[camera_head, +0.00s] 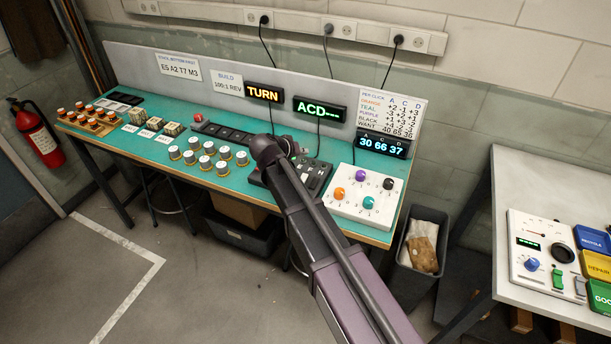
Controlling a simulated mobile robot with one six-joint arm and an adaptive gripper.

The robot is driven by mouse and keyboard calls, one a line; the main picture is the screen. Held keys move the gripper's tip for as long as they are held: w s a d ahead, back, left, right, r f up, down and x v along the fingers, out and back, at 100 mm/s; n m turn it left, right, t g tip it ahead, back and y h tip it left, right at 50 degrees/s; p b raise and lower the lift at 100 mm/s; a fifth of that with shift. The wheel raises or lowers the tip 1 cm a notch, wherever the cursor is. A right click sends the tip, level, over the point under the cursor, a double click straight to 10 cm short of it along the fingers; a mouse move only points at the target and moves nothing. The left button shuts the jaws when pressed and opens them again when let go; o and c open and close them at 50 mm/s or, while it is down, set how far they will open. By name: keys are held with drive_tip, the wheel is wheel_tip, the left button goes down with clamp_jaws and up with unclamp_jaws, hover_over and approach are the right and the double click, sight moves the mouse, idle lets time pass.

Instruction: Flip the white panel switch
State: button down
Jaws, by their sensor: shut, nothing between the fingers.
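No part clearly reads as a white panel switch. A white control panel with colored knobs (343,211) lies on the right end of the teal bench, with purple, black, orange and teal knobs. A second white panel (520,266) lies on the white table at right.
Displays read TURN (264,93), ACD (319,109) and 30 66 37 (381,145). Several capped cylinders (205,161) stand on the bench. Blue, yellow and green bins (598,266) flank the right panel. A waste bin (421,255) stands between the tables. Floor at left is clear.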

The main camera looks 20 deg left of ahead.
sight(305, 177)
drive_tip(key=shift+f, duration=0.15)
drive_tip(key=f+b, duration=0.5)
drive_tip(key=w+f+b, duration=0.1)
drive_tip(key=f+b, duration=0.1)
drive_tip(key=b, duration=0.1)
drive_tip(key=shift+f, duration=0.4)
drive_tip(key=shift+w+f+b, duration=0.1)
drive_tip(key=shift+f+b, duration=0.25)
drive_tip(key=shift+f, duration=0.15)
idle(1.3)
drive_tip(key=shift+w+f+b, duration=0.1)
drive_tip(key=shift+f+b, duration=0.15)
drive_tip(key=shift+b, duration=0.15)
drive_tip(key=shift+d+f+b, duration=0.1)
drive_tip(key=shift+f+b, duration=0.25)
idle(0.9)
drive_tip(key=shift+r, duration=0.2)
drive_tip(key=shift+r+p, duration=0.6)
drive_tip(key=shift+p, duration=0.2)
drive_tip(key=shift+r, duration=0.1)
